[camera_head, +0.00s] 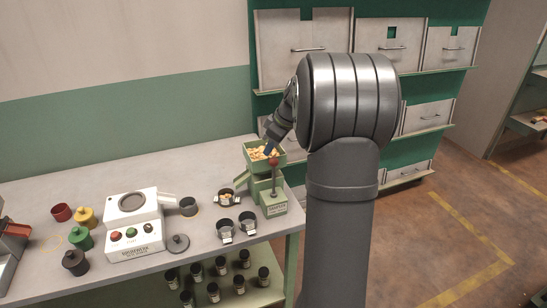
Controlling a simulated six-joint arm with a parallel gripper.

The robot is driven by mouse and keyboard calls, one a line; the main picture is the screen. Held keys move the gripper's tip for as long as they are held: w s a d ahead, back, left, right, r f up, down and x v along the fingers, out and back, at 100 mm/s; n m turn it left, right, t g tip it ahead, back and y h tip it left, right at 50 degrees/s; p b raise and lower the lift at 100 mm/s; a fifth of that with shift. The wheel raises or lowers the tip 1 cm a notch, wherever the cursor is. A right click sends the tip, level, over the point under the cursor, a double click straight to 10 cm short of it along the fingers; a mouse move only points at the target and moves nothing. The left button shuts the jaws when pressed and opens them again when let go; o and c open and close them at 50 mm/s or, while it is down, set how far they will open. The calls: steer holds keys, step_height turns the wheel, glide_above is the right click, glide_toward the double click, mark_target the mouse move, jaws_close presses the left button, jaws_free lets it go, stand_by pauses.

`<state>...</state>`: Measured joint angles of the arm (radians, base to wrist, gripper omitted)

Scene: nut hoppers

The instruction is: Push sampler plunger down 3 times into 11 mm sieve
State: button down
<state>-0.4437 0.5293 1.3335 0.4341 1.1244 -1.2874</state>
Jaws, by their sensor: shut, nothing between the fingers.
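The green sampler (272,204) stands at the right end of the table, with a hopper (274,168) full of nuts on top. Contact with the knob cannot be told.
A dark lid (178,243) and several coloured lidded pots are nearby. Several jars fill the shelf below. Drawers line the back wall.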

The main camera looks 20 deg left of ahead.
steer(key=v, duration=1)
stand_by(0.5)
step_height(320, 180, up, 3)
steer(key=shift+r, duration=0.15)
steer(key=x, duration=1)
steer(key=shift+f, duration=0.3)
steer(key=shift+d+f, duration=0.3)
steer(key=shift+f, duration=0.25)
steer(key=shift+d+f, duration=0.25)
steer(key=shift+f, duration=0.25)
steer(key=shift+d+f, duration=0.15)
steer(key=shift+f, duration=0.4)
